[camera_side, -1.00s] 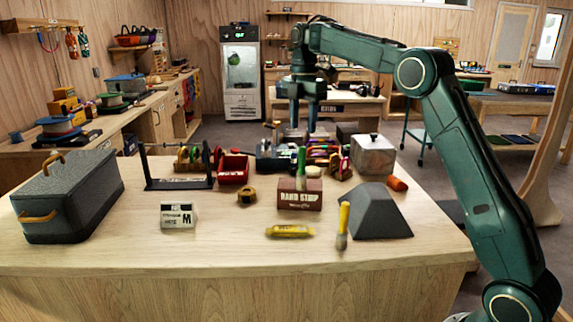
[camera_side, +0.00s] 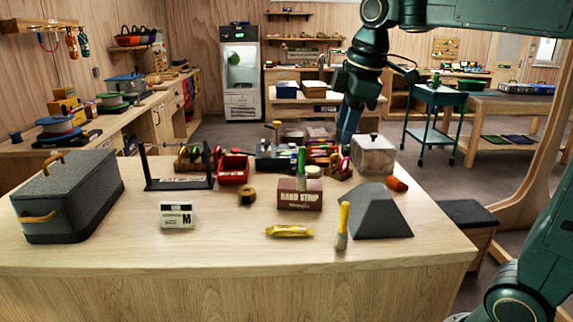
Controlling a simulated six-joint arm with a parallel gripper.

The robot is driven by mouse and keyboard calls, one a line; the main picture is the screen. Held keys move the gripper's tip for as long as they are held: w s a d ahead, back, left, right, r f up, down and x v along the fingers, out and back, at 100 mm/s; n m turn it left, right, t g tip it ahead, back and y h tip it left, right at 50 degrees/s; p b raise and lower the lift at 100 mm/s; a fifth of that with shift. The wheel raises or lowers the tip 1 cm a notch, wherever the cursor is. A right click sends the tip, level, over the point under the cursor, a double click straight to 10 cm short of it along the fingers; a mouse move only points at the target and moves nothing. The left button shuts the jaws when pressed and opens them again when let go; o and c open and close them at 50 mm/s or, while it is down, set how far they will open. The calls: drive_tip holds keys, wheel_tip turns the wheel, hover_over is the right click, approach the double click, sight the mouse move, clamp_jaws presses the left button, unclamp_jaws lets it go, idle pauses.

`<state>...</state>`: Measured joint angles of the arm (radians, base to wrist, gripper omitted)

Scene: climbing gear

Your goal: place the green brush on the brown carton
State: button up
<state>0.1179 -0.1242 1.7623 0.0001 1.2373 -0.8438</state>
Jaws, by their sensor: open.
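The brown carton (camera_side: 299,200), with light lettering on its front, stands near the middle of the table. A green upright handle (camera_side: 301,160), which looks like the green brush, shows at the carton's top; its lower end is unclear, so I cannot tell whether it rests on the carton or stands behind it. A round cream-coloured piece (camera_side: 313,172) shows beside it. My gripper (camera_side: 347,137) points down, above and to the right of the carton, apart from it and from the green handle. It is open, with nothing visible in it.
A dark grey wedge block (camera_side: 377,212) and a yellow-handled brush (camera_side: 343,222) stand right of the carton. A clear-sided box (camera_side: 373,155) is close to my gripper. A yellow tube (camera_side: 289,231) lies in front.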

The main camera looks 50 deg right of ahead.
drive_tip(key=s+a+f+m+t, duration=0.1)
drive_tip(key=s+f+m, duration=0.3)
drive_tip(key=s, duration=0.4)
drive_tip(key=s+a+f+m+t, duration=0.1)
drive_tip(key=s+a+f+m, duration=0.2)
drive_tip(key=s, duration=0.6)
wheel_tip(320, 180, down, 3)
drive_tip(key=shift+r+m+t, duration=0.1)
drive_tip(key=shift+m+t, duration=0.2)
drive_tip(key=shift+m, duration=0.4)
drive_tip(key=shift+o, duration=0.6)
drive_tip(key=shift+w, duration=0.1)
drive_tip(key=w+d+r, duration=0.2)
drive_tip(key=w+r, duration=0.3)
drive_tip(key=w, duration=0.4)
drive_tip(key=w+d+r, duration=0.1)
drive_tip(key=w+d, duration=0.5)
drive_tip(key=w, duration=0.4)
drive_tip(key=w+d, duration=0.6)
drive_tip(key=w, duration=0.4)
drive_tip(key=shift+r+g, duration=0.4)
